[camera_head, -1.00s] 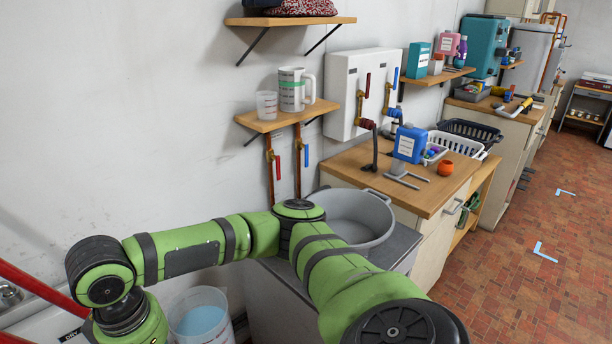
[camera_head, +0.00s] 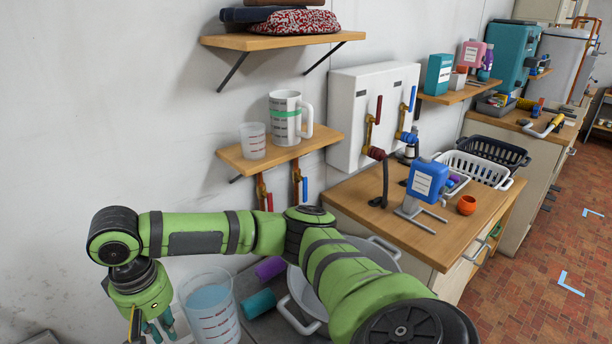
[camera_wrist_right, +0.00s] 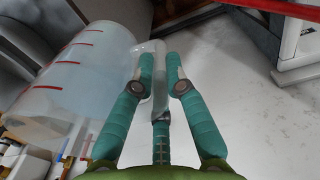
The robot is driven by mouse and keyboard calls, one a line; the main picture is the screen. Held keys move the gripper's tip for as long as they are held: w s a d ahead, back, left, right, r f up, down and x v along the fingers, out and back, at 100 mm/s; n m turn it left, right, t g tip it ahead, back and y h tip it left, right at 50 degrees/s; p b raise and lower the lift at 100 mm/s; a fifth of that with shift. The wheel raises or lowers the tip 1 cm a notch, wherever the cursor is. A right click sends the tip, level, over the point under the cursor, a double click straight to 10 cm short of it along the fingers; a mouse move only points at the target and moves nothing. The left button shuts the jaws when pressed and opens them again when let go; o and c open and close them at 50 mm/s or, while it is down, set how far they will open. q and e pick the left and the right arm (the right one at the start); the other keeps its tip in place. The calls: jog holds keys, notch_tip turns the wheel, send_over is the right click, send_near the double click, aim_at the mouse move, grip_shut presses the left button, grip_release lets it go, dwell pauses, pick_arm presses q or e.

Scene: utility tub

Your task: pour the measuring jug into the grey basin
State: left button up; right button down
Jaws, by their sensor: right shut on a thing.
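The measuring jug (camera_head: 211,312) is clear with red marks and holds pale blue liquid. It stands about upright at the bottom of the head view. In the right wrist view the jug (camera_wrist_right: 70,75) fills the left side. My right gripper (camera_head: 160,330), with teal fingers, is just left of the jug in the head view. In the wrist view the fingers (camera_wrist_right: 160,72) are shut on its clear handle. I cannot tell whether the jug is off its support. The grey basin (camera_head: 304,291) lies right of the jug, partly hidden behind my right arm. My left gripper is not in view.
A purple cylinder (camera_head: 270,268) and a teal cylinder (camera_head: 258,303) lie between jug and basin. A wall shelf (camera_head: 283,153) with a smaller beaker (camera_head: 253,140) and a white jug (camera_head: 286,118) is above. A wooden counter (camera_head: 450,225) stands right of the basin.

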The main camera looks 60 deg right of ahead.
jog(key=w+d+r+m+p, duration=0.1)
jog(key=d+m+p, duration=0.3)
jog(key=d, duration=0.8)
jog(key=w+d+r+m+p, duration=0.2)
jog(key=d+m+p, duration=0.3)
jog(key=d+p, duration=0.4)
jog(key=d+r, duration=0.1)
jog(key=d, duration=0.3)
jog(key=shift+w+d, duration=0.3)
jog(key=shift+w+a, duration=0.1)
